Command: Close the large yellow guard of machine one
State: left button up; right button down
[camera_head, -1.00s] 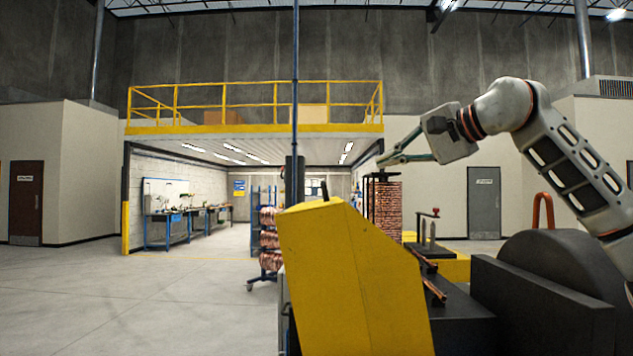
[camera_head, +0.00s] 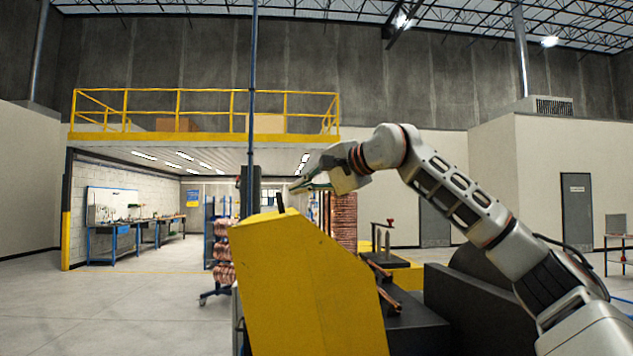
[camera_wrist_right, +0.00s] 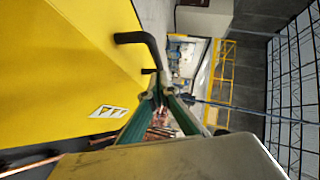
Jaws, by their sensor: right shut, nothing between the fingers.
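The large yellow guard (camera_head: 310,285) stands in the lower middle of the head view, on the near side of a dark machine. A small black handle (camera_head: 280,202) sticks up from its top edge. In the right wrist view the guard (camera_wrist_right: 70,60) fills the upper left, with the black bent handle (camera_wrist_right: 142,45) beside the fingertips. My right gripper (camera_head: 293,189) is shut and empty, just above and right of the handle. Its fingers also show in the right wrist view (camera_wrist_right: 157,90). I cannot tell whether they touch the handle. My left gripper is out of view.
The dark machine body (camera_head: 415,325) lies right of the guard, under my right arm. A clamp post with a red knob (camera_head: 388,235) and copper tubes stand behind it. A blue rack with copper coils (camera_head: 222,250) stands behind left. The floor at left (camera_head: 110,310) is clear.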

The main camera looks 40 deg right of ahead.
jog(key=shift+w+a+f, duration=0.3)
jog(key=shift+w+a, duration=0.05)
jog(key=shift+a, duration=0.25)
jog(key=shift+w+a, duration=0.1)
jog(key=shift+a, duration=0.05)
